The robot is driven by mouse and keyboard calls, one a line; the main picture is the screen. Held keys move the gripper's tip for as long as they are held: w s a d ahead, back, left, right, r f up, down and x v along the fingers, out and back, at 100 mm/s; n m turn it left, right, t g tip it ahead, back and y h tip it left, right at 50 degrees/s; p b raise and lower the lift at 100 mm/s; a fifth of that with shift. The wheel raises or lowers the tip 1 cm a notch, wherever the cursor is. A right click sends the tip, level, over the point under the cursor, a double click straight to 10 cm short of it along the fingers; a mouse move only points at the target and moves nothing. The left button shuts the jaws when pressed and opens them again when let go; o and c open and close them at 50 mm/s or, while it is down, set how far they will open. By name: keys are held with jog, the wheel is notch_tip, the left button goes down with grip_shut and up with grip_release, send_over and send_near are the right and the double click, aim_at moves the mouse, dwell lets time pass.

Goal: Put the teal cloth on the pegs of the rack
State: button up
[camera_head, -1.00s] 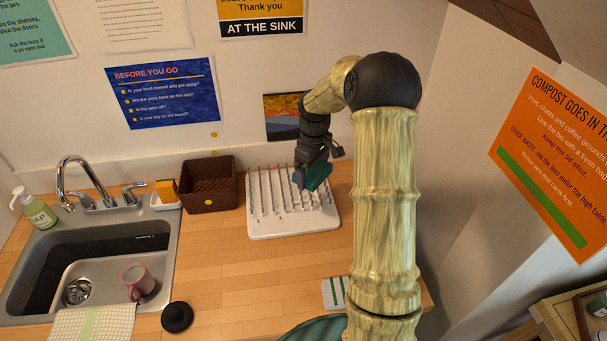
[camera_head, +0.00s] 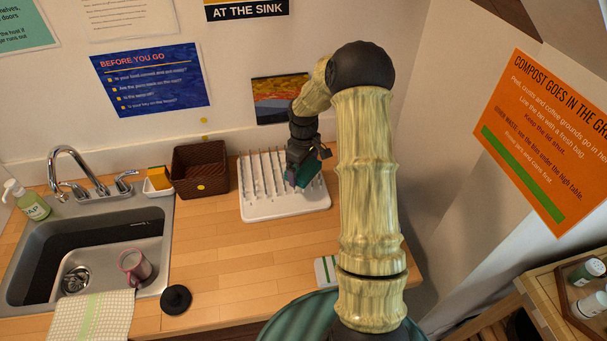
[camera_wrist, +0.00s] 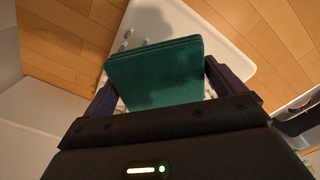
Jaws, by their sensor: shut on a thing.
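The folded teal cloth (camera_wrist: 155,75) is between the two fingers of my gripper (camera_wrist: 160,88) in the wrist view. In the head view a small part of the teal cloth (camera_head: 311,178) shows below my gripper (camera_head: 298,178). My gripper is shut on it. The white rack (camera_head: 288,208) with its upright pegs stands on the counter, and the cloth is over its right part in the picture. The rack's white base (camera_wrist: 215,35) shows behind the cloth in the wrist view. Whether the cloth touches the pegs cannot be told, since the cloth and gripper hide them.
A brown basket (camera_head: 201,169) stands left of the rack, beside a sponge in a white dish (camera_head: 157,179). The sink (camera_head: 100,235) with a pink mug (camera_head: 135,267) is farther left. A black lid (camera_head: 176,299) lies in front. The wall is close behind the rack.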

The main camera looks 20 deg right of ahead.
aim_at(304, 175)
jog(key=shift+f+p, duration=0.6)
jog(key=shift+f, duration=1.25)
jog(key=shift+f, duration=0.15)
jog(key=o, duration=0.7)
jog(key=shift+o, duration=0.2)
notch_tip(304, 175, up, 12)
jog(key=b, duration=0.2)
jog(key=shift+r+b, duration=0.2)
jog(key=shift+b, duration=0.15)
